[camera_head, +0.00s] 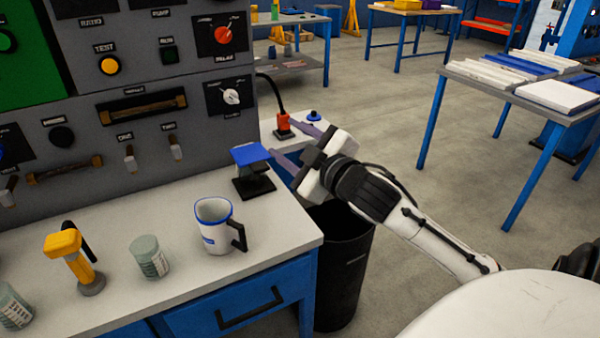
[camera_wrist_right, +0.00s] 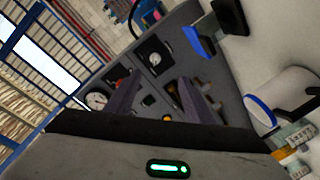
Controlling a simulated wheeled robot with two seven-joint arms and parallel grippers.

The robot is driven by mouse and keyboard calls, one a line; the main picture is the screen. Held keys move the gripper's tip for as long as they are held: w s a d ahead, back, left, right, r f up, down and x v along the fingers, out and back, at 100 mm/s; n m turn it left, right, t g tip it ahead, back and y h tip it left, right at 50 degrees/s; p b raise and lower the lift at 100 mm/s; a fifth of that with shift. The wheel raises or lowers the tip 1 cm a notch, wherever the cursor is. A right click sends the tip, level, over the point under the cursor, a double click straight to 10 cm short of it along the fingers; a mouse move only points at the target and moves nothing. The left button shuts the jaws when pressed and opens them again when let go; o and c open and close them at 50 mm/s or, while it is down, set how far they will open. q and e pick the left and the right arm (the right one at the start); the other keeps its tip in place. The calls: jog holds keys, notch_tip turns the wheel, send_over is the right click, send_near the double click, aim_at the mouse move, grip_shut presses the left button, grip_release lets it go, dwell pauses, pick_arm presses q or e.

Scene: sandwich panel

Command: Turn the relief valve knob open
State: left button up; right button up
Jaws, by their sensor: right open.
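Two rotary knobs sit on dark plates at the right of the grey panel: a red knob (camera_head: 222,34) above and a white knob (camera_head: 231,97) below. Their small labels are too blurred to tell surely which is the relief valve. My right gripper (camera_head: 280,136) is open and empty, to the right of the panel and apart from both knobs. In the right wrist view its two fingers (camera_wrist_right: 158,88) point toward the panel. The white knob (camera_wrist_right: 153,58) shows beyond and between them; the red one is partly hidden by the left finger. My left gripper is not in view.
A blue-topped stand (camera_head: 250,155), a white mug (camera_head: 213,238), a jar (camera_head: 149,257) and a yellow flashlight-like tool (camera_head: 66,246) stand on the bench. A black bin (camera_head: 345,285) stands below my right arm. A red-based black cable (camera_head: 283,124) rises beside the panel.

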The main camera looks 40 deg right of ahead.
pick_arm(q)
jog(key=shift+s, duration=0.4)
pick_arm(e)
jog(key=shift+m+g, duration=0.5)
jog(key=shift+g, duration=0.3)
jog(key=shift+s+a+f, duration=0.2)
jog(key=shift+s+f, duration=0.25)
jog(key=shift+f, duration=0.4)
jog(key=shift+s+a+f, duration=0.2)
jog(key=shift+s+f, duration=0.2)
jog(key=shift+f, duration=0.5)
jog(key=shift+s+a+f, duration=0.2)
jog(key=shift+s+f, duration=0.25)
jog(key=shift+f, duration=0.4)
